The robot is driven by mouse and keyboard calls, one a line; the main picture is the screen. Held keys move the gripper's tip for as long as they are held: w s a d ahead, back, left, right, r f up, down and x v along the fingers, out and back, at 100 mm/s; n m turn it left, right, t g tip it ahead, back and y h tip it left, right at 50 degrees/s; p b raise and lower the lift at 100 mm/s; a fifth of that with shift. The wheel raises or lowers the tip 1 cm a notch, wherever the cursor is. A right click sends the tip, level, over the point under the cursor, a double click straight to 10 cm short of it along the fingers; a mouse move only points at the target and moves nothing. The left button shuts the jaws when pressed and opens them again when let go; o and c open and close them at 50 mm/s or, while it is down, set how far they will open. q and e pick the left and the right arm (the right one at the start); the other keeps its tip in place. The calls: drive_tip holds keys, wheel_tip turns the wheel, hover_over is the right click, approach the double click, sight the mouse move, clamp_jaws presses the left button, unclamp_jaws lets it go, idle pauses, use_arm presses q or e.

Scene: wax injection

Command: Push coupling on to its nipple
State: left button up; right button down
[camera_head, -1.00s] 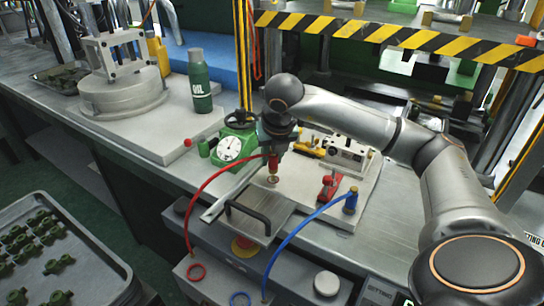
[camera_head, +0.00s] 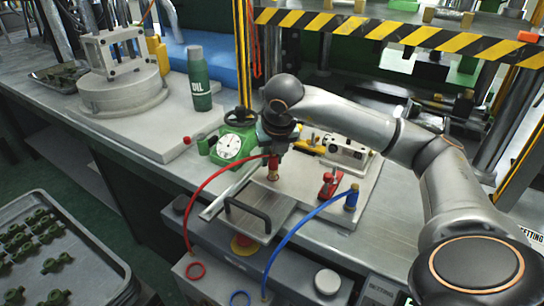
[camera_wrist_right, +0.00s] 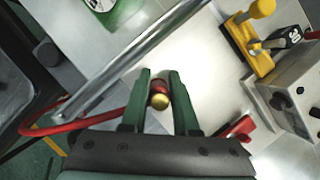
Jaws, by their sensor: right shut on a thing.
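The red coupling (camera_head: 273,171) stands upright at the end of the red hose (camera_head: 213,184), over its nipple's spot on the light plate. I see no clear gap beneath it; the nipple is mostly hidden, so I cannot tell how fully it is seated. My right gripper (camera_head: 275,152) is above it, pointing down. In the right wrist view the two green fingers (camera_wrist_right: 160,88) are on either side of the red and brass coupling (camera_wrist_right: 160,101), shut on it. My left gripper is out of view.
A blue hose (camera_head: 300,228) runs to a blue and brass coupling (camera_head: 351,198) at the right. A red clamp (camera_head: 328,184), a dial gauge (camera_head: 229,146) and a metal plate with a black handle (camera_head: 262,208) stand close by. The green oil bottle (camera_head: 199,80) is farther left.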

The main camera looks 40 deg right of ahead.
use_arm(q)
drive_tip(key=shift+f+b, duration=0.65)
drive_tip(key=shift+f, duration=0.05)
use_arm(e)
drive_tip(key=shift+f, duration=0.8)
drive_tip(key=c, duration=0.6)
unclamp_jaws()
drive_tip(key=shift+s+r, duration=0.1)
drive_tip(key=shift+r, duration=0.4)
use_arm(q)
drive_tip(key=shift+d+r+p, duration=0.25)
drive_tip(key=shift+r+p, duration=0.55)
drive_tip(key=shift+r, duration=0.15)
use_arm(e)
drive_tip(key=v, duration=1.1)
drive_tip(key=shift+r, duration=0.25)
drive_tip(key=shift+s, duration=0.15)
